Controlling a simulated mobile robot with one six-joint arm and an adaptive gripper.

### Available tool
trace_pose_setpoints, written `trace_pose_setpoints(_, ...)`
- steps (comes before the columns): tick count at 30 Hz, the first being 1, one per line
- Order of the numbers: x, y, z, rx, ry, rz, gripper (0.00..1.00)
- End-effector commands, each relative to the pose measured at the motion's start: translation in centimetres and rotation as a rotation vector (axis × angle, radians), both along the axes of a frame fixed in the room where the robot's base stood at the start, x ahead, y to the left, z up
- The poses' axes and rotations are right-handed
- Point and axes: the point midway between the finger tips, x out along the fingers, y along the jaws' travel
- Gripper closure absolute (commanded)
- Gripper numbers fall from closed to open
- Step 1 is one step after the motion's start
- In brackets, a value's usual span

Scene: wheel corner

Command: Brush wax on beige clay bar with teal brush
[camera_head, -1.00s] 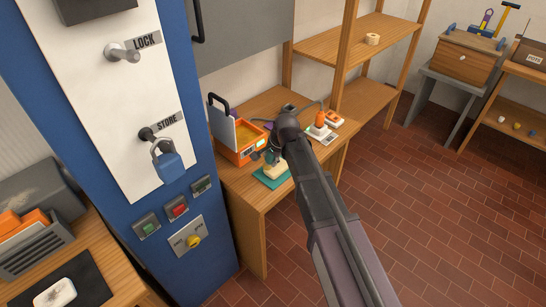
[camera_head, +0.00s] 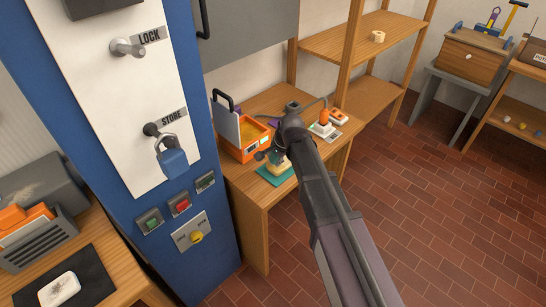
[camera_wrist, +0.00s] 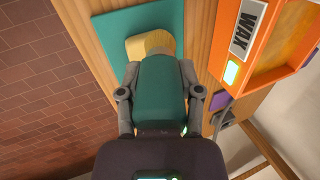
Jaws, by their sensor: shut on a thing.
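My gripper (camera_wrist: 160,85) is shut on the teal brush (camera_wrist: 161,95), one finger on each side of it. The brush's tan bristle end (camera_wrist: 159,42) points at the beige clay bar (camera_wrist: 136,46) and overlaps it in the wrist view; I cannot tell whether they touch. The bar lies on a teal mat (camera_wrist: 108,35) on the wooden table. In the head view the mat (camera_head: 272,180) and bar show just beside my arm's end, which hides most of the brush. An orange wax box (camera_wrist: 234,92), labelled WAX, stands to the right in the wrist view.
In the head view the wax box (camera_head: 242,153) has its lid raised, left of my arm. A device with an orange knob (camera_head: 324,117) stands on the table's right side. A blue and white cabinet (camera_head: 138,95) with a padlock (camera_head: 172,160) rises at the left.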

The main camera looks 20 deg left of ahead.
Motion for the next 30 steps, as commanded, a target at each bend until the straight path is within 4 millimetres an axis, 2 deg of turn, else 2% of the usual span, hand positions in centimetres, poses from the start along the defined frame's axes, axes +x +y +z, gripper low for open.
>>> trace_pose_setpoints(15, -0.9, -2.0, 0.1, 0.0, 0.0, 0.0, 1.0)
trace_pose_setpoints(30, -0.9, -2.2, 0.1, 0.001, 0.0, 0.0, 1.0)
